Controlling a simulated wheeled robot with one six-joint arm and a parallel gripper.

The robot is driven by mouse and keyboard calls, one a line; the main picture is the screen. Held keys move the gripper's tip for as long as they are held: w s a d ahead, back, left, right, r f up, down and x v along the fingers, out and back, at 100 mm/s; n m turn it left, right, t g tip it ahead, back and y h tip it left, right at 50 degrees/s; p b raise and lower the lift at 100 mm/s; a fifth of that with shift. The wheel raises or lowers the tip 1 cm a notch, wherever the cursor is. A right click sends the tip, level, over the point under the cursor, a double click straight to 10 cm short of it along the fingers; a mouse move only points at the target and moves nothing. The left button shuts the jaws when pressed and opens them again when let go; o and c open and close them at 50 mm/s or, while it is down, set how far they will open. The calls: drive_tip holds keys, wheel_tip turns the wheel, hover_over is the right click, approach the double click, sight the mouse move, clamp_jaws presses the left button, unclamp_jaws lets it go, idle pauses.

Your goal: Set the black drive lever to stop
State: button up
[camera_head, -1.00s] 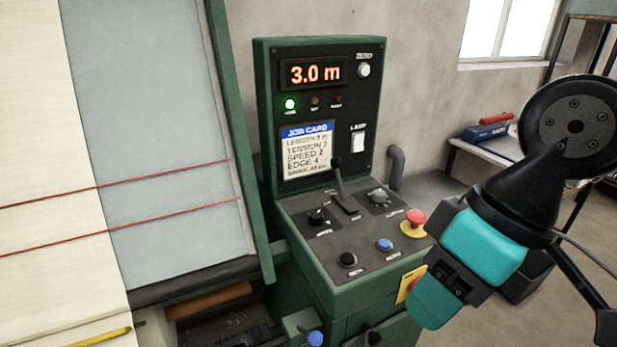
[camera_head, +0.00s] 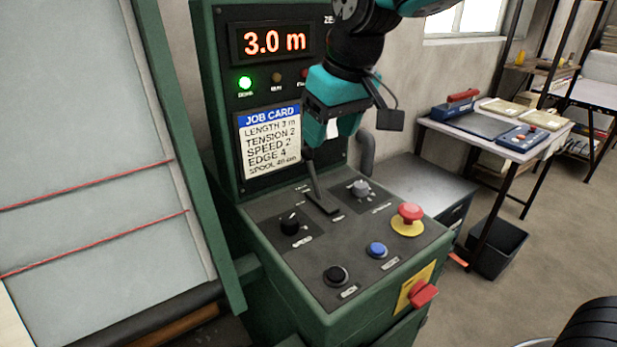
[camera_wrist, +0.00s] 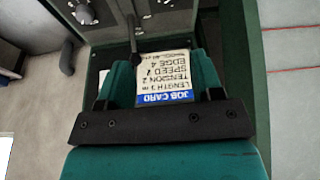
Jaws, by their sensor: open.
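The black drive lever (camera_head: 316,188) stands up from its slot plate on the sloping console top and leans toward the upright panel. My gripper (camera_head: 328,140) is open above the console, close to the lever's top, in front of the upright panel. In the wrist view the lever (camera_wrist: 133,35) shows near the left finger's tip, and its knob appears between the two teal fingers of my gripper (camera_wrist: 160,57). I cannot tell whether a finger touches it. The lever's slot labels are too small to read.
The green machine console (camera_head: 290,325) carries two dials, black and blue push buttons, and a red emergency button (camera_head: 411,213). The display (camera_head: 272,42) reads 3.0 m; a green lamp (camera_head: 245,83) is lit. The job card (camera_head: 268,142) is behind my gripper. A side table (camera_head: 470,135) stands at right.

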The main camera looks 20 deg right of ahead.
sight(310, 161)
drive_tip(key=w+d+f+m+t+h+b, duration=0.1)
drive_tip(key=w+d+f+m+h+b, duration=0.1)
drive_tip(key=w, duration=1)
drive_tip(key=x, duration=0.5)
drive_tip(key=p+x, duration=0.1)
drive_tip(key=x, duration=0.9)
drive_tip(key=shift+w+a+f+p, duration=0.2)
drive_tip(key=shift+a+f+p, duration=0.1)
drive_tip(key=shift+a+f, duration=0.05)
